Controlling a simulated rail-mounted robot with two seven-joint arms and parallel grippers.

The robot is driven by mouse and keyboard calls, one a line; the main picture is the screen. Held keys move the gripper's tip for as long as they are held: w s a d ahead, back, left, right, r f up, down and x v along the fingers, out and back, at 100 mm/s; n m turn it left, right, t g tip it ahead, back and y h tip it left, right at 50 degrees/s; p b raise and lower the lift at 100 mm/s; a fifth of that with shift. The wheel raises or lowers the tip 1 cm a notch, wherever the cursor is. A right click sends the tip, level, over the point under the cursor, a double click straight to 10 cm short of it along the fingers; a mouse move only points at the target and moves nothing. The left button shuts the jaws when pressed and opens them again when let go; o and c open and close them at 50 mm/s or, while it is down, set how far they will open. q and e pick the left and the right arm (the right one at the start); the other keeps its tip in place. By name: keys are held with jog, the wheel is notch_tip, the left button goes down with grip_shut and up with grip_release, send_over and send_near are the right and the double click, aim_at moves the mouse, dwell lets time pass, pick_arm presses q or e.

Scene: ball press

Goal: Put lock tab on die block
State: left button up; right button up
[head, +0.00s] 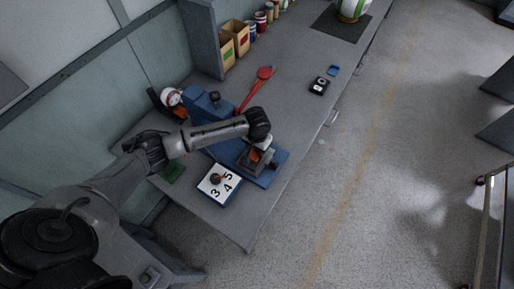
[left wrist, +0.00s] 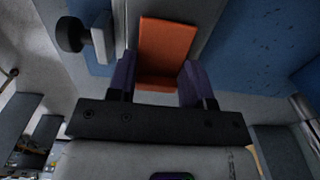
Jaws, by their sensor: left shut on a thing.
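My left gripper (head: 262,146) is over the blue press, above the grey die block (head: 252,166) on the press's blue base. In the left wrist view its purple fingers (left wrist: 158,84) are shut on an orange piece, which looks like the lock tab (left wrist: 166,48). The orange tab also shows as a small patch under the gripper in the head view (head: 254,155). The arm and gripper hide part of the die block. I cannot tell whether the tab touches it. My right gripper is not in view.
The blue press (head: 206,105) has a long red lever (head: 252,90) behind the arm. A white numbered plate (head: 219,184) with a dark knob lies at the bench's near end. A black device (head: 319,86) and small blue item (head: 333,70) lie right. Cardboard bins (head: 238,36) stand at the back.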

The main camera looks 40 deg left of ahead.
pick_arm(q)
jog(key=shift+f, duration=0.1)
jog(key=o, duration=0.9)
